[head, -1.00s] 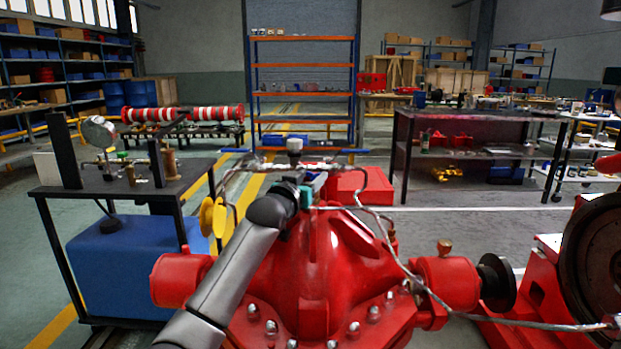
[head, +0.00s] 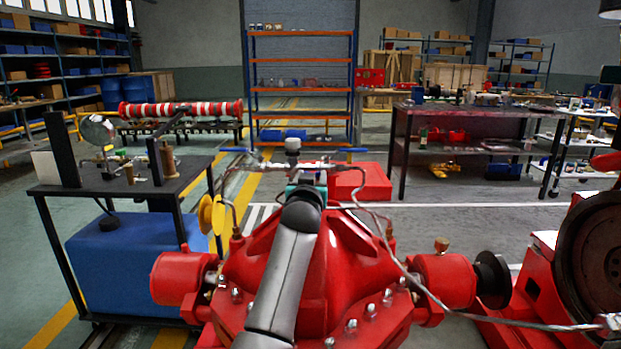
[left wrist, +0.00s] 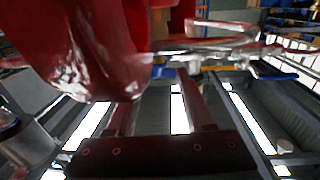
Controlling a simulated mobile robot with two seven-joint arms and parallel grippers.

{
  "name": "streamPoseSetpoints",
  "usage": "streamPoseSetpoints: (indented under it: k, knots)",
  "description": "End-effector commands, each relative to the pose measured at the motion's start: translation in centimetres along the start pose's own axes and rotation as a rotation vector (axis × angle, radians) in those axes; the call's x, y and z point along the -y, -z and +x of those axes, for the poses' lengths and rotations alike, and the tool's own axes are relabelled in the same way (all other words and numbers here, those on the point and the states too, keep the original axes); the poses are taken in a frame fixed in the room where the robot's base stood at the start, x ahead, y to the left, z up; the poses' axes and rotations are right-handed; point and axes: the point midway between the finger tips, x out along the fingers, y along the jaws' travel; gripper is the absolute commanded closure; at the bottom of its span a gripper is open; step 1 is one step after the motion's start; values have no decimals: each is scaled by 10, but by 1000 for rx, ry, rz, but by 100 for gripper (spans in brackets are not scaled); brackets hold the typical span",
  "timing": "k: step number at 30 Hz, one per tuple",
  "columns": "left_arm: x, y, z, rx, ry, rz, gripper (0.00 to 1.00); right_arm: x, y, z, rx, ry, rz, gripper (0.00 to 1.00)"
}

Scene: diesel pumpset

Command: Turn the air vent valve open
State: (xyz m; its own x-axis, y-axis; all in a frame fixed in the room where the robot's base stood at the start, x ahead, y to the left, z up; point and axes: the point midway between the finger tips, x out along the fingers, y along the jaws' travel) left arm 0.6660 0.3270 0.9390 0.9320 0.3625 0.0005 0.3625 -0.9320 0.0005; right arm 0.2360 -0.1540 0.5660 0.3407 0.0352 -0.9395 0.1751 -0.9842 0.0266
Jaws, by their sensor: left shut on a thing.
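The red pump (head: 335,265) stands in the middle of the head view. Above it runs a thin pipe with a grey fitting (head: 292,146) and a blue lever at each end, the left lever (head: 235,150) and the right lever (head: 352,150). My left gripper (head: 308,178) is at the pump's top, just below this pipe. It is shut on a small part, apparently the air vent valve's handle, which my own arm mostly hides in the head view. In the left wrist view, my gripper's two fingers (left wrist: 162,95) point up between blurred red and metal parts. My right gripper is not in view.
A black-topped table with a gauge (head: 98,130) and blue tank (head: 125,255) stands left. A yellow handwheel (head: 206,222) sits left of the pump. A thin cable (head: 420,285) runs across the right side. A large dark wheel (head: 597,250) is far right.

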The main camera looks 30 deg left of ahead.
Motion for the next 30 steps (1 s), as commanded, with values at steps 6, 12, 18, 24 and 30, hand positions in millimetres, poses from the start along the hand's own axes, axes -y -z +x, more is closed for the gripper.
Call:
streamPoseSetpoints:
  k: [6,12,18,24,30]
  knots:
    - [0,4,0,-6,9,-2,100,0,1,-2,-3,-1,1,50]
    - [0,4,0,-6,9,-1,44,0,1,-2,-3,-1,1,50]
    - [0,2,0,-3,8,0,22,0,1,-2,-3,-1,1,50]
    - [0,1,0,-1,8,0,18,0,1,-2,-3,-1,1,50]
    - [-1,1,-4,0,8,1,18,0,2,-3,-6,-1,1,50]
